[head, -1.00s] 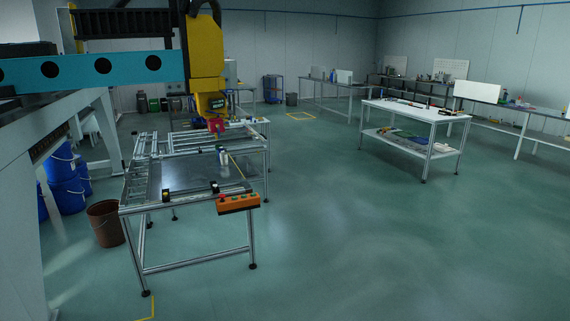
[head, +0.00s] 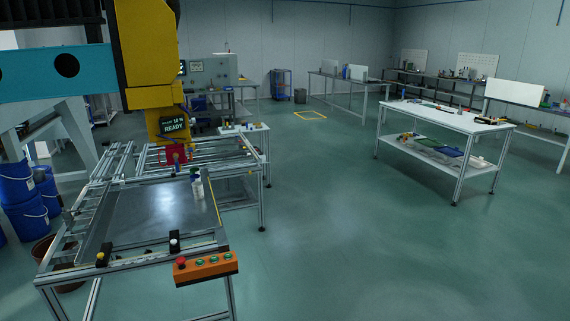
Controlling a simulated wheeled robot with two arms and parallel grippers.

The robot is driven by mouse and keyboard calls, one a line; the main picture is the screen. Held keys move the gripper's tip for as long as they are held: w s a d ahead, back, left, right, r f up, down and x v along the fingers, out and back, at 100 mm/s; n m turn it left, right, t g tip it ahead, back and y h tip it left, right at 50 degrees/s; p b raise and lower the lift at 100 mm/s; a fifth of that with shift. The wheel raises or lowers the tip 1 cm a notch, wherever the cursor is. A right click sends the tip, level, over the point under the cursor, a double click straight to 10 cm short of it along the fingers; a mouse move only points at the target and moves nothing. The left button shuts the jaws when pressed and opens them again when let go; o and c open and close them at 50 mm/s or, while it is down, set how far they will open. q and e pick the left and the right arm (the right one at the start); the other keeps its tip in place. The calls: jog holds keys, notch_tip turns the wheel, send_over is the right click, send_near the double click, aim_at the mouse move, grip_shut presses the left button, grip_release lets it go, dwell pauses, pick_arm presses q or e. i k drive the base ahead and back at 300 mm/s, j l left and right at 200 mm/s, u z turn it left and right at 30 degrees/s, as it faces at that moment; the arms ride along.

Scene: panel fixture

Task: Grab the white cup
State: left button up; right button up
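A small white object (head: 197,188) stands upright on the dark panel (head: 150,211) of the metal-framed fixture at the left. It may be the white cup, but it is too small to be sure. A darker part shows at its top. Neither of my grippers is in view, and nothing is seen touching the white object.
A yellow machine head (head: 150,50) with a red tool (head: 176,153) hangs over the fixture's far part. An orange button box (head: 206,268) is on its front edge. Blue buckets (head: 22,205) stand left. Open floor lies between the fixture and a white-topped table (head: 445,117).

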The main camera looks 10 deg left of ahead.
aim_at(198, 190)
jog(key=i+z, duration=0.1)
jog(key=i, duration=1)
jog(key=i+z, duration=0.1)
jog(key=i, duration=1.05)
jog(key=i+u, duration=0.75)
jog(key=i+l+u, duration=0.25)
jog(key=i+u, duration=0.15)
jog(key=i+l+u, duration=0.1)
jog(key=i+u, duration=0.2)
jog(key=i+l+u, duration=0.15)
jog(key=i+u, duration=0.15)
jog(key=i, duration=0.05)
